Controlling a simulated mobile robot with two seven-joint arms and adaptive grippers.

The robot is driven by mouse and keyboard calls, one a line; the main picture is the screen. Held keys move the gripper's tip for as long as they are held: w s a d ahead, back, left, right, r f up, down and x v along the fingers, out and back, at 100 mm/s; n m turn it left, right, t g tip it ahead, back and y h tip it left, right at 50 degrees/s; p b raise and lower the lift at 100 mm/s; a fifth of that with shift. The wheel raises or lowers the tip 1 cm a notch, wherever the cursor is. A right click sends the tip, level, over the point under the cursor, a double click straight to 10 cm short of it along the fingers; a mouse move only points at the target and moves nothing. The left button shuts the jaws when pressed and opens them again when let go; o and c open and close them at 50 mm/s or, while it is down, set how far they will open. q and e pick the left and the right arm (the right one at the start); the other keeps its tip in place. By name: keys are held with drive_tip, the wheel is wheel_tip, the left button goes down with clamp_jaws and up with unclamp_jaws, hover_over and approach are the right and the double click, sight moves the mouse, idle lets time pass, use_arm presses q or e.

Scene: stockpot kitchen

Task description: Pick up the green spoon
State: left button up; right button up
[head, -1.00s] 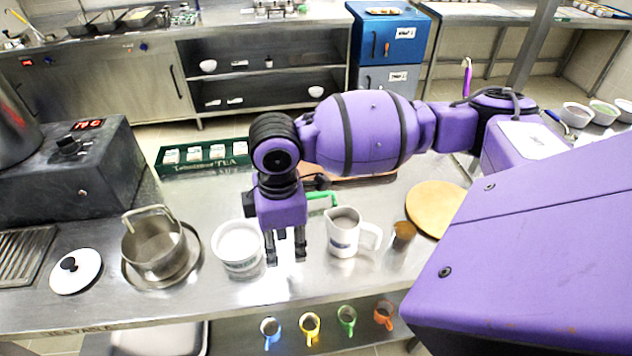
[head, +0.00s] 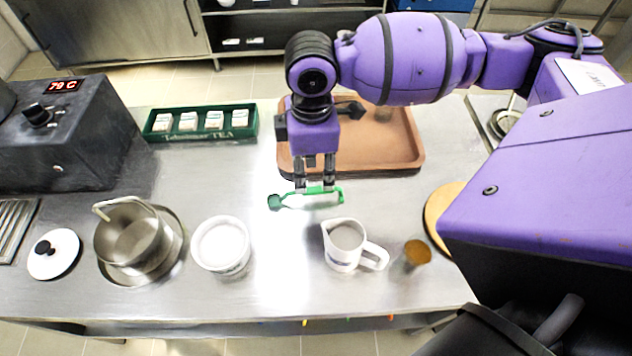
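The green spoon (head: 275,202) lies left to right in front of the brown tray, its dark green end to the left. My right gripper (head: 315,188) points down at the spoon's right part and partly hides it. Its two fingers are apart, one to the left and one to the right, with nothing visibly pinched between them. I cannot tell whether the fingertips touch the spoon. My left gripper is not in view.
A white jug (head: 345,246), a brown cup (head: 417,253) and a white bowl (head: 221,245) stand in front of the spoon. A metal pot (head: 133,240) is at left. The brown tray (head: 400,150) and green tea box (head: 200,134) are behind. Bare counter surrounds the spoon.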

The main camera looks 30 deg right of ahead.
sight(312, 189)
drive_tip(key=f, duration=0.2)
drive_tip(key=shift+s+a+f, duration=0.15)
drive_tip(key=shift+s+f, duration=0.05)
drive_tip(key=shift+f, duration=0.15)
wheel_tip(312, 189, down, 4)
drive_tip(key=shift+f, duration=0.15)
drive_tip(key=shift+c, duration=0.7)
clamp_jaws()
drive_tip(key=shift+w+r, duration=0.1)
drive_tip(key=shift+r, duration=0.6)
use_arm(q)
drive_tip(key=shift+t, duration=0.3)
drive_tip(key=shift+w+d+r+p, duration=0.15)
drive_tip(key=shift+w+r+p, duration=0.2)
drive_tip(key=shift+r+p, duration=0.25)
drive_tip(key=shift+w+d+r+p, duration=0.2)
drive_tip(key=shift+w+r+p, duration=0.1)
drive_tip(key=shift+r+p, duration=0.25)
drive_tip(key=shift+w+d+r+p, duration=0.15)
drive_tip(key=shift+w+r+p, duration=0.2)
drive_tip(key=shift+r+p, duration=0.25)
use_arm(e)
drive_tip(key=s+d+r, duration=0.3)
drive_tip(key=s+r, duration=0.8)
drive_tip(key=s, duration=0.2)
drive_tip(key=shift+s+r, duration=0.3)
drive_tip(key=shift+s, duration=0.1)
